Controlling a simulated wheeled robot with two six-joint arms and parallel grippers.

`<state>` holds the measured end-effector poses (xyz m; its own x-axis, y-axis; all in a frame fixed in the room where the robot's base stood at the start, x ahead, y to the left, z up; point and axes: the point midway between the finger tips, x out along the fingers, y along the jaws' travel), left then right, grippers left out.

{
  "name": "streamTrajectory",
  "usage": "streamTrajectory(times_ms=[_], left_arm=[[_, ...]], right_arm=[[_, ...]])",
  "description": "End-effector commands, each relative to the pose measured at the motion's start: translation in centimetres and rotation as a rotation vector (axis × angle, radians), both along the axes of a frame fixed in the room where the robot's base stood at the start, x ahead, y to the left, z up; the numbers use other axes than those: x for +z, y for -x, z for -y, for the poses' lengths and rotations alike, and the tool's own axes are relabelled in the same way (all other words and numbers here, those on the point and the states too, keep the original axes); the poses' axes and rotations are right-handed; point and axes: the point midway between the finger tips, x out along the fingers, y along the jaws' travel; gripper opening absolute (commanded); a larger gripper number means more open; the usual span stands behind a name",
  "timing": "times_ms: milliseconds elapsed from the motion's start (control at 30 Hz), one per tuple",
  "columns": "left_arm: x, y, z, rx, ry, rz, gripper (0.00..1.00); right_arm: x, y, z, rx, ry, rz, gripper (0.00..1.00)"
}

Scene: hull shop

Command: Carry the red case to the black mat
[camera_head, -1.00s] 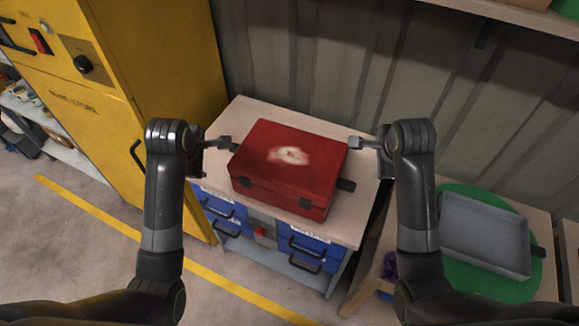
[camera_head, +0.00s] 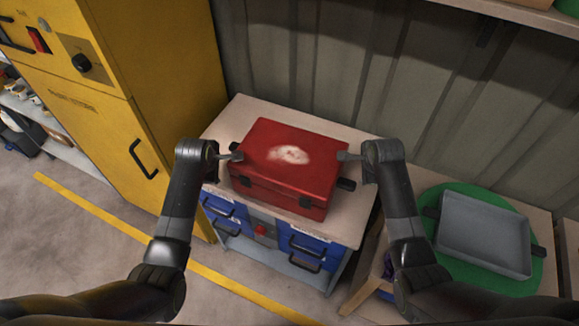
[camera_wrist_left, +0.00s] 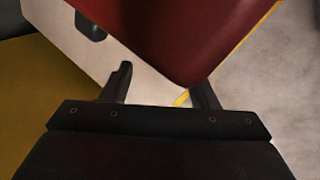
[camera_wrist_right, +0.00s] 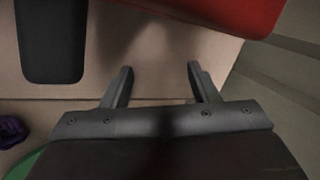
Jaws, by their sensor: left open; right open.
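The red case (camera_head: 284,172) lies closed on a pale-topped cabinet, with a worn whitish patch on its lid. A black handle (camera_head: 346,184) sticks out of its right side, and part of another shows at its left. My left gripper (camera_head: 236,156) is open and empty at the case's left end. In the left wrist view the case (camera_wrist_left: 170,40) looms just beyond the fingers. My right gripper (camera_head: 344,156) is open and empty near the right end. In the right wrist view the handle (camera_wrist_right: 50,40) lies left of the fingers. I see no black mat.
The case stands on a cabinet (camera_head: 222,122) with blue drawers. A yellow cabinet (camera_head: 165,80) stands at left. At right, a grey tray (camera_head: 485,235) sits on a green round mat (camera_head: 460,278) on a lower bench. A corrugated wall (camera_head: 330,60) closes off the back.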

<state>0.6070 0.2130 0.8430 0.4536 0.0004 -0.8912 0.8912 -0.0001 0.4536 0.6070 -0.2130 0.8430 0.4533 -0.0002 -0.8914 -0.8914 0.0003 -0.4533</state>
Motion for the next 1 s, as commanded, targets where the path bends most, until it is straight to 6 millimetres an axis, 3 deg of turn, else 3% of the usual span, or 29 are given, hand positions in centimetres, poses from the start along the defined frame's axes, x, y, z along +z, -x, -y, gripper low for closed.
streamTrajectory(times_ms=[100,567,1000], left_arm=[[0.1,0.0,1.2,0.000,0.003,0.000,0.55],[0.1,0.0,1.6,0.000,0.001,0.000,0.55],[0.1,0.1,3.5,-0.003,0.011,-0.002,0.55]], right_arm=[[0.1,0.0,-1.2,0.000,-0.003,0.000,0.55],[0.1,0.0,-1.6,0.000,0.000,0.000,0.55],[0.1,0.0,-3.6,0.001,-0.013,0.000,0.55]])
